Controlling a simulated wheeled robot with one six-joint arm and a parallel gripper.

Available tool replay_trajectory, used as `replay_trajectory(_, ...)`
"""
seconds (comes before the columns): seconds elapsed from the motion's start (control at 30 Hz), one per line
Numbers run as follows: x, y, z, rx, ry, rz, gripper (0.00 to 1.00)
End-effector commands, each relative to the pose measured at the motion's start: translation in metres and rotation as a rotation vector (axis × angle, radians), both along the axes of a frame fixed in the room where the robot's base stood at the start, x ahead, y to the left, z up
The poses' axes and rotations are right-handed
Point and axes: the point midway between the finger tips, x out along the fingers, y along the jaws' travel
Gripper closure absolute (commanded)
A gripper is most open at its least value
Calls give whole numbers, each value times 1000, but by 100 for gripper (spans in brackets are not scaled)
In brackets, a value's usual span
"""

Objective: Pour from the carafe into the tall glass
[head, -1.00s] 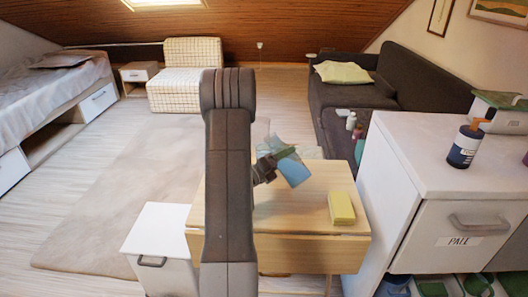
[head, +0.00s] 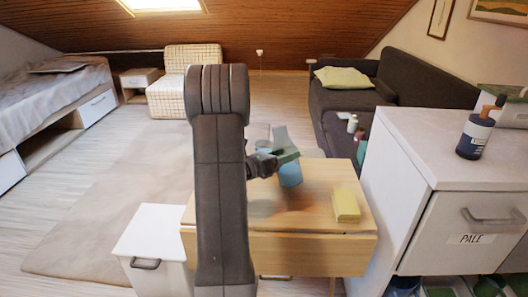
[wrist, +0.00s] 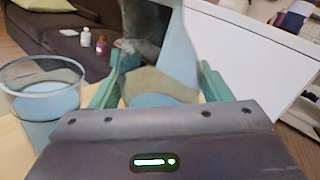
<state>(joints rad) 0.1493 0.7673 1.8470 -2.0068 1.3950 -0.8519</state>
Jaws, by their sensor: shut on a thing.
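My gripper (head: 284,151) is shut on the carafe (head: 291,176), above the wooden table. In the wrist view its green fingers stand on both sides of the clear carafe (wrist: 160,98), which has pale blue liquid low inside. The carafe looks close to upright; its top is cut off by the frame. A clear glass (wrist: 44,105), taken to be the tall glass, stands upright left of the carafe in the wrist view, apart from it, with blue liquid inside. I cannot make out this glass clearly in the head view.
The wooden table (head: 315,215) carries a yellow block (head: 345,205) at its right. A white cabinet (head: 450,150) with a pump bottle (head: 478,135) stands close on the right. A white drawer unit (head: 150,235) is at the left. A dark sofa (head: 420,80) is behind.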

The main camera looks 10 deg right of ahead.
Motion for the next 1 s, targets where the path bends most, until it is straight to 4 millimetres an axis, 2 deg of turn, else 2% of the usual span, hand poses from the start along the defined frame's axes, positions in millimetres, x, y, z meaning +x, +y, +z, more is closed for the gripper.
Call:
replay_trajectory(0.2,-4,-2,-4,85,-177,0,60)
replay_trajectory(0.4,-6,-3,-5,138,-283,1,60)
replay_trajectory(1.0,-6,-3,-4,170,-344,0,60)
